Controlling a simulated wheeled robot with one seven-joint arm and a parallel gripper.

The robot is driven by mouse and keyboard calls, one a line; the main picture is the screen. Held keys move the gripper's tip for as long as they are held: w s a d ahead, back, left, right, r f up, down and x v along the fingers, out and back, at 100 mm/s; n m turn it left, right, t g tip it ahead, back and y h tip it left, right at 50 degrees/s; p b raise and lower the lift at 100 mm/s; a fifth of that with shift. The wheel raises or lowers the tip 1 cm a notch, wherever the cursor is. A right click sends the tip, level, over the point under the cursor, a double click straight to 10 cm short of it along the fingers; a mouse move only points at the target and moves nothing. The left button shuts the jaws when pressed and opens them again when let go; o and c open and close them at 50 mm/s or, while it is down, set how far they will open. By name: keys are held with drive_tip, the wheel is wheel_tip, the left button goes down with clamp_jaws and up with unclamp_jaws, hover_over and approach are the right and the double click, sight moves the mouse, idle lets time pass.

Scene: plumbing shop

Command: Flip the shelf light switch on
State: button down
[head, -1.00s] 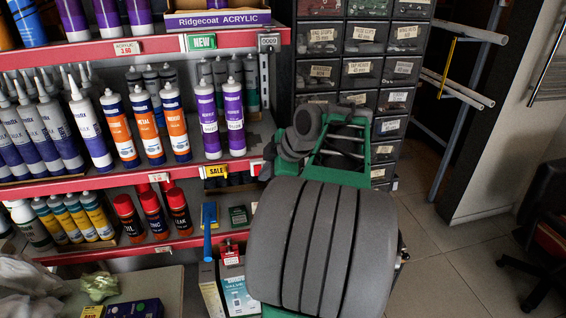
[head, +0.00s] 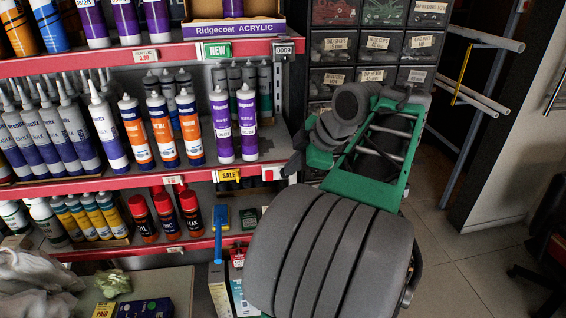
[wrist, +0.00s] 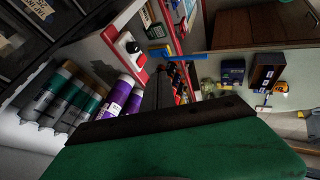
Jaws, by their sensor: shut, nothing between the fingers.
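The shelf light switch (wrist: 131,47) shows in the wrist view as a small white plate with a dark part on it, on the shelf's red front edge. In the head view, a small white plate (head: 271,174) shows at the right end of the middle shelf edge, just beside my gripper (head: 297,154). In the wrist view my gripper (wrist: 163,78) is shut and empty, its dark fingers pointing up the picture, right of and below the switch. I cannot tell whether the fingers touch the switch or which way it is set.
Purple tubes (head: 234,124) stand on the middle shelf left of my gripper. A yellow SALE tag (head: 228,175) hangs on the edge beside the switch. A blue-handled tool (head: 219,232) hangs below. Drawer units (head: 335,50) stand behind my arm. Open floor (head: 465,255) lies to the right.

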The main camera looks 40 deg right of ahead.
sight(269, 176)
drive_tip(key=x, duration=0.4)
drive_tip(key=w+d+p+x, duration=0.1)
drive_tip(key=x, duration=0.3)
drive_tip(key=d+r+p+x, duration=0.1)
drive_tip(key=x, duration=0.3)
drive_tip(key=shift+w+d+f, duration=0.25)
drive_tip(key=shift+w+f, duration=0.05)
drive_tip(key=shift+w, duration=0.05)
